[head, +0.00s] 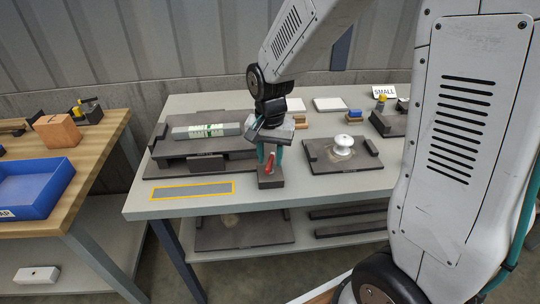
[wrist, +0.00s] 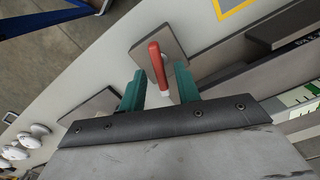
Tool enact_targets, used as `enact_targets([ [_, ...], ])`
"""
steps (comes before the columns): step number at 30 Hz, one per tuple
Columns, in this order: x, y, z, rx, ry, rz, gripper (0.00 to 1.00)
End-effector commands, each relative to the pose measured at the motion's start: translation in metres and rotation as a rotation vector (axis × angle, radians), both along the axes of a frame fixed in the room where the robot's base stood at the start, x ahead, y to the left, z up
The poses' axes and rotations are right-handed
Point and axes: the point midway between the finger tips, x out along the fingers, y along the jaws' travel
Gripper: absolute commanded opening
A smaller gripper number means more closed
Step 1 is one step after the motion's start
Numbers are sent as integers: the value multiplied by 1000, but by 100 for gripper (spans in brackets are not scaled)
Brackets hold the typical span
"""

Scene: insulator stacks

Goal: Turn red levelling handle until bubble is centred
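The red levelling handle (head: 269,162) stands on a small dark block (head: 271,181) at the table's front middle. In the wrist view the red handle (wrist: 158,66) lies between the two teal fingers of my gripper (wrist: 160,88), with visible gaps on both sides. My gripper (head: 268,152) is open around the handle, its fingers pointing down at it. The level (head: 206,131), a pale bar with green vials, lies on a dark platform (head: 168,154) left of the gripper. It shows partly at the right edge of the wrist view (wrist: 302,103). The bubble is too small to make out.
A dark plate (head: 318,156) with a white insulator (head: 343,144) is right of the handle. A yellow-outlined grey strip (head: 192,190) lies at the front left. Pale pads and small blocks stand at the back. A wooden bench with a blue bin (head: 32,187) is at left.

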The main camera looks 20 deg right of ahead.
Motion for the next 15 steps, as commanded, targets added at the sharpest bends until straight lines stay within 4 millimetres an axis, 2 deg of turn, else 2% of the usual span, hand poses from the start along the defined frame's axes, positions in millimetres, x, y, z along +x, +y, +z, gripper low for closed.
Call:
enact_targets([
  [9,0,0,-4,0,-1,0,33],
  [12,0,0,-3,0,-1,0,5],
  [13,0,0,-3,0,-1,1,0],
  [15,0,0,-3,0,-1,1,0],
])
